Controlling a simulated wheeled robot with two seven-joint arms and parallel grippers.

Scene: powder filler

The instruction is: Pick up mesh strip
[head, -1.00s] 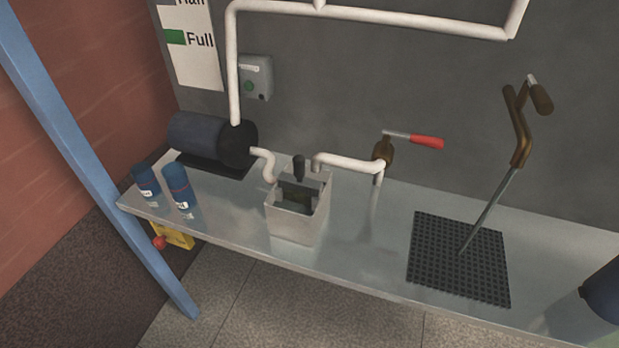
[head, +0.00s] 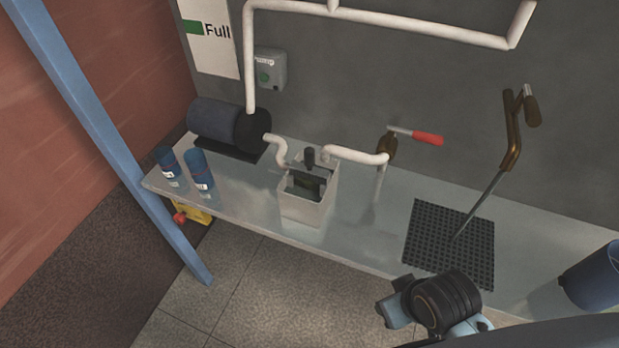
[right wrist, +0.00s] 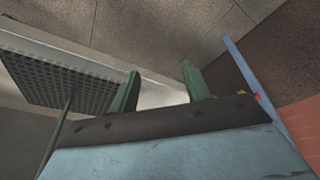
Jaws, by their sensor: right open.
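No thing is plainly a separate mesh strip. A black perforated mat (head: 452,240), mesh-like and square, lies flat on the right part of the grey bench; it also shows at the left of the right wrist view (right wrist: 60,72). A thin metal rod with a brown crank handle (head: 515,130) rises from it at a slant. A dark strip-like piece (head: 303,184) sits inside the pale open box (head: 305,208); its detail is too small to tell. My right gripper (right wrist: 160,87) has two green fingers apart with nothing between them. My right wrist (head: 447,300) is in front of the bench, below the mat. My left gripper is out of view.
Two blue canisters (head: 199,172) stand at the bench's left end near a dark cylinder (head: 230,125). White pipes and a red-handled valve (head: 428,138) are behind the box. A blue container (head: 592,278) is at the right. The bench between box and mat is clear.

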